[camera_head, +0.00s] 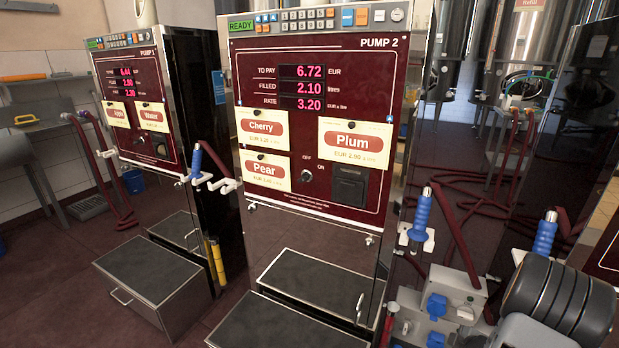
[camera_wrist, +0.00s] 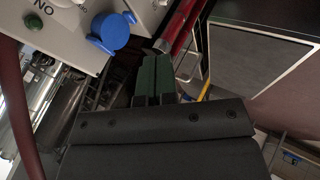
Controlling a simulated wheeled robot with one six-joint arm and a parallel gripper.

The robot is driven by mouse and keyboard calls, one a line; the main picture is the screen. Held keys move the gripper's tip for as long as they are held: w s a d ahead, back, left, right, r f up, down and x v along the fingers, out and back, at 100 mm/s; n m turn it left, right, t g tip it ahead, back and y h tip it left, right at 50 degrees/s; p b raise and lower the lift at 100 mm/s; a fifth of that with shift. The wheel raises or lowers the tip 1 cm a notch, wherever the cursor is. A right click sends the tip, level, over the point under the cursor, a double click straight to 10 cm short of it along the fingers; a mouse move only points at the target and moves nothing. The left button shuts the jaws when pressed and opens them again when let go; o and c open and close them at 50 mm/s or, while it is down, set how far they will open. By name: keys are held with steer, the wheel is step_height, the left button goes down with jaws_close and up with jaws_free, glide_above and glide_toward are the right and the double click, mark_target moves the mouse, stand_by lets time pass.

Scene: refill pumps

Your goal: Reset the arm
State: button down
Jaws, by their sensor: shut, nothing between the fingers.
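My gripper (camera_wrist: 155,82) shows in the wrist view with its two dark green fingers side by side, shut with nothing between them. A red bar (camera_wrist: 182,28) with a metal end lies just beyond the fingertips; I cannot tell whether they touch. A grey panel (camera_wrist: 60,30) with a blue round cap (camera_wrist: 110,31) is to the upper left of the fingers. In the head view my dark arm is at the lower right, close to a grey socket box (camera_head: 445,300). My fingers cannot be made out there.
Pump 2 (camera_head: 313,135) stands in the middle, reading 6.72 EUR, with a step box (camera_head: 285,325) before it. Pump 1 (camera_head: 135,95) stands left with its own box (camera_head: 148,270). Blue-handled nozzles (camera_head: 421,215) with dark red hoses hang near my arm. Floor at lower left is clear.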

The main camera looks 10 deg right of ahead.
steer(key=s+d+m+g+h+p, duration=0.1)
steer(key=s+d+m+g+h, duration=0.1)
steer(key=s+m+g, duration=0.35)
steer(key=s+a+r+m+g+p, duration=0.2)
steer(key=a+r+m+p, duration=0.25)
steer(key=r, duration=0.65)
steer(key=a+r+t+y+p, duration=0.1)
steer(key=a+r+p, duration=0.8)
steer(key=a+r, duration=0.5)
steer(key=a+r+t+y+p, duration=0.2)
steer(key=a+r+p, duration=0.7)
steer(key=r, duration=1.4)
steer(key=a, duration=0.5)
steer(key=shift+w+a, duration=0.3)
